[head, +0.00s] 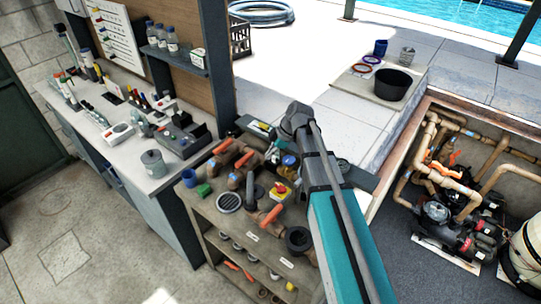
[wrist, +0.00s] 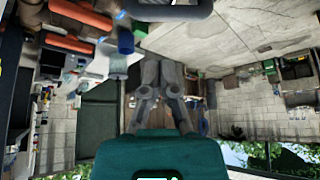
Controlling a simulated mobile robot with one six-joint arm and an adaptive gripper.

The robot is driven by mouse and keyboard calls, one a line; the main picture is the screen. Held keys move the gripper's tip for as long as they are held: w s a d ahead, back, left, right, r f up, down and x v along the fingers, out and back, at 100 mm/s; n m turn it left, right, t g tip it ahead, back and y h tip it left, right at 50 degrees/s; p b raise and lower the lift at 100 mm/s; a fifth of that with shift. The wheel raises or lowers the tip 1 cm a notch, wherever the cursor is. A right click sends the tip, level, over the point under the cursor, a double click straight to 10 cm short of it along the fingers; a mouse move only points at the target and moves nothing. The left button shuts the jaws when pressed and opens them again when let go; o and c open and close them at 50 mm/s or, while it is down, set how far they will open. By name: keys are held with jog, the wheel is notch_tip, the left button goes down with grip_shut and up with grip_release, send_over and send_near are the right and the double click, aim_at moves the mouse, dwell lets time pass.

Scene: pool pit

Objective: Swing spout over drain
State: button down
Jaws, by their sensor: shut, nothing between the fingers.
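In the head view, a round slotted drain grate (head: 229,201) is set in the top of the workbench. A dark upright pipe (head: 250,187), apparently the spout, stands just right of the grate. At this size I cannot tell exactly where its outlet points. My gripper (wrist: 160,64) shows in the wrist view with its two grey fingers together and nothing between them. In the head view my arm crosses the right side of the bench, and I cannot make out the fingertips. No contact with the spout is visible.
Orange-handled valves (head: 270,215), a red and yellow switch (head: 280,190), a blue cup (head: 189,177) and a black ring fitting (head: 298,240) crowd the bench. A cluttered counter (head: 130,180) stands at left. The pump pit (head: 455,190) lies at right. Floor at lower left is clear.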

jog(key=b, duration=0.7)
send_near(250, 179)
jog(key=shift+d+x, duration=0.1)
jog(key=shift+x, duration=0.95)
jog(key=shift+d+x, duration=0.15)
jog(key=shift+x, duration=0.85)
jog(key=shift+b+x, duration=1.4)
jog(key=shift+x, duration=0.55)
jog(key=shift+a, duration=0.2)
